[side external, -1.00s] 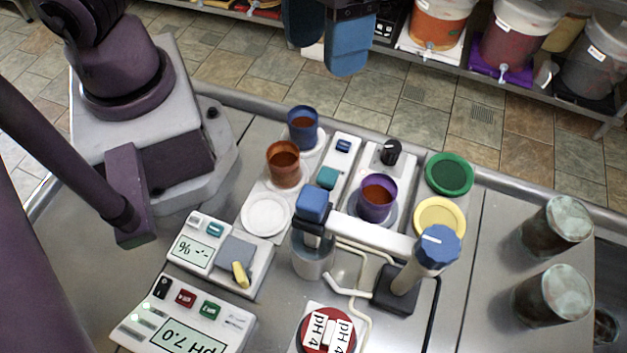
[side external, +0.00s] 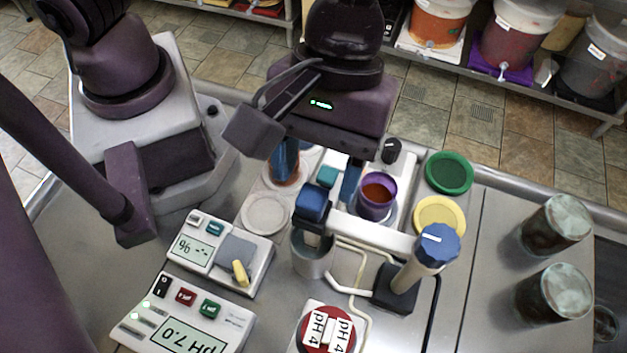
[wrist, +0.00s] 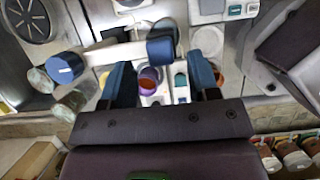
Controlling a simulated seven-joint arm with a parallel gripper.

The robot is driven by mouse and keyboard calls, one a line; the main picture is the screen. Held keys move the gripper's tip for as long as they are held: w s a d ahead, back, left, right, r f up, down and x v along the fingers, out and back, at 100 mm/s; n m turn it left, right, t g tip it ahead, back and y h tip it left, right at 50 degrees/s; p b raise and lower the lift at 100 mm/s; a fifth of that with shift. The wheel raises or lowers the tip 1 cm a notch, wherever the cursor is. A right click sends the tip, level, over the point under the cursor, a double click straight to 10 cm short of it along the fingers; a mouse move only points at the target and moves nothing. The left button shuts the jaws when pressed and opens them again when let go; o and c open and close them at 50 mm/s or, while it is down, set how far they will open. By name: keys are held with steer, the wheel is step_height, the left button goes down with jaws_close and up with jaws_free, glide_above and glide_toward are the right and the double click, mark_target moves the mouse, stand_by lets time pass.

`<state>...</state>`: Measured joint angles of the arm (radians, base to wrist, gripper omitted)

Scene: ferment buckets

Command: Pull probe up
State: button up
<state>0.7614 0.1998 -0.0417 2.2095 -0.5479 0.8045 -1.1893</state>
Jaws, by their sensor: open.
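The probe's blue block-shaped head (side external: 312,203) sits at the left end of a white stand arm (side external: 378,236). Below it is a clear beaker (side external: 312,256); the probe's lower part is mostly hidden. The stand has a blue knob (side external: 440,245). My gripper (side external: 318,174) is open and empty, its blue fingers pointing down just behind the probe head and apart from it. In the wrist view my gripper (wrist: 160,82) has its fingers spread wide, with the blue head (wrist: 160,48) just beyond the gap between the fingertips.
A purple cup (side external: 376,198) stands right of my gripper; another cup behind my fingers is mostly hidden. Two jars (side external: 555,222) stand right.

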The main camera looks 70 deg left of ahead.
mark_target(313, 194)
steer(key=shift+x, duration=1.55)
steer(key=shift+c, duration=0.2)
jaws_close()
steer(key=shift+r, duration=3.1)
steer(key=shift+o, duration=0.2)
jaws_free()
steer(key=v, duration=1.3)
